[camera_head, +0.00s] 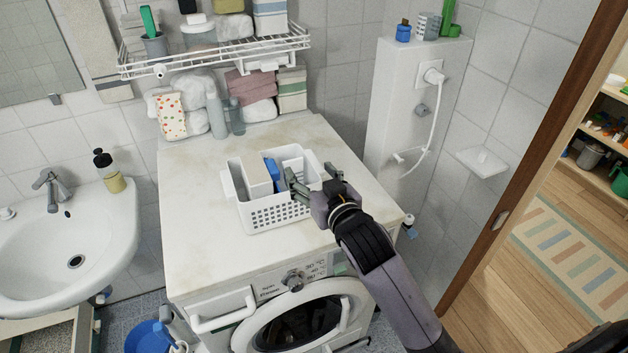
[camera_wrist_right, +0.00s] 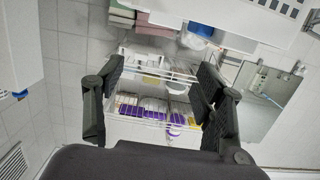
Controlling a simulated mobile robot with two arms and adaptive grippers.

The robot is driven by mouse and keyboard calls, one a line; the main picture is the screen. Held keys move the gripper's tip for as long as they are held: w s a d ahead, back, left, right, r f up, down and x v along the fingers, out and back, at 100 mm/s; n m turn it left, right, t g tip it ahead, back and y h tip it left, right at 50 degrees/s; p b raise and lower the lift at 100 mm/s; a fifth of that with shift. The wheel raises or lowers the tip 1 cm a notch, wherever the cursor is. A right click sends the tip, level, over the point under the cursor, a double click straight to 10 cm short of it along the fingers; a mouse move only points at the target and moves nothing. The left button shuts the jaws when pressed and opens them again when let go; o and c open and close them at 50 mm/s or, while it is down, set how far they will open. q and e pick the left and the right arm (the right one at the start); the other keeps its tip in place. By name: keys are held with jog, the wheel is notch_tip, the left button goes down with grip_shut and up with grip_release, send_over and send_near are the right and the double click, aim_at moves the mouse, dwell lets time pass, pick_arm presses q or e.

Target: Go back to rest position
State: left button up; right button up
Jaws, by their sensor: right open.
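My right gripper (camera_head: 312,186) reaches in from the lower right in the head view. It is at the right side of a white plastic basket (camera_head: 270,217) on top of the washing machine (camera_head: 200,207). Its fingers are apart, and I see nothing held between them. In the right wrist view the right gripper (camera_wrist_right: 155,108) shows two dark fingers spread wide, with a wire shelf and purple-and-white items in the background between them. Whether the fingers touch the basket, I cannot tell. My left gripper is not in view.
The basket holds a blue item (camera_head: 273,174). A sink (camera_head: 70,245) stands at left with a soap bottle (camera_head: 107,172). A wire shelf (camera_head: 215,50) hangs above towels and bottles. A white column (camera_head: 400,100) and wooden doorframe (camera_head: 530,165) stand at right.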

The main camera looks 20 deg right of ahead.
jog(key=shift+s+r, duration=0.1)
jog(key=shift+s, duration=0.4)
